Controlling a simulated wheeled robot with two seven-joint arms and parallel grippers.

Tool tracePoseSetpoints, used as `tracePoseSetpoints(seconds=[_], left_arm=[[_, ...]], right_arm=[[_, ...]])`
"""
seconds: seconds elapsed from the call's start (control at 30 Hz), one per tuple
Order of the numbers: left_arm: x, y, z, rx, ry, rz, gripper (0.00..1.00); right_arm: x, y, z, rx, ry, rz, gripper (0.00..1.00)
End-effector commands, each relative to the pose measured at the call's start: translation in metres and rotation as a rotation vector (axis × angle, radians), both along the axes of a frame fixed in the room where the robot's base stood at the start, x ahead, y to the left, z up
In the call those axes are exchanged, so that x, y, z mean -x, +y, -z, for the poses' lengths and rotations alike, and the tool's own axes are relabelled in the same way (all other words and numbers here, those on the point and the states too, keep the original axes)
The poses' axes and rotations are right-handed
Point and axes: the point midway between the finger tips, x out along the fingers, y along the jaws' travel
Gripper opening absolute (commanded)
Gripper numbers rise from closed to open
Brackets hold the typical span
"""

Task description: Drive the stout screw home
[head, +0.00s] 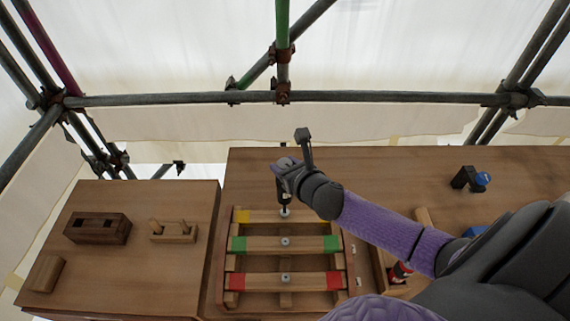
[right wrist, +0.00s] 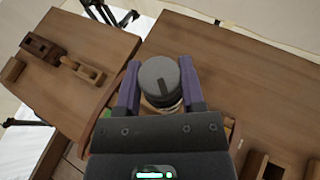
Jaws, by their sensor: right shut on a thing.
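My right gripper (head: 286,170) is shut on a dark tool. In the right wrist view its round grey cap (right wrist: 158,78) sits between my two purple fingers. The tool's dark shaft (head: 284,197) points down at the silver screw head (head: 285,212) on the yellow-ended slat (head: 262,216). I cannot tell if the tip touches it. A second screw head (head: 285,242) is on the green-ended slat (head: 262,244), and a third (head: 285,278) is on the red-ended slat (head: 258,281). I cannot tell which screw is the stout one. My left gripper is not in view.
A dark wooden box (head: 97,228), a pegged wooden stand (head: 173,231) and a wooden block (head: 46,274) are on the left table. A red-and-black tool (head: 400,272) lies beneath my right forearm. A black-and-blue item (head: 468,179) stands at the back right. Scaffold poles (head: 200,100) cross behind.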

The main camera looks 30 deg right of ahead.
Motion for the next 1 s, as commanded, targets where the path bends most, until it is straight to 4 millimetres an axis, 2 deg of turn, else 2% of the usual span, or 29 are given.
tracePoseSetpoints(seconds=[0.23, 1.0], left_arm=[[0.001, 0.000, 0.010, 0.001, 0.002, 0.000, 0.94], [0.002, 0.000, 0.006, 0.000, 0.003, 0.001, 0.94]], right_arm=[[-0.001, 0.000, 0.012, 0.000, -0.003, 0.000, 0.00], [0.000, 0.000, 0.016, 0.001, -0.001, 0.001, 0.00]])
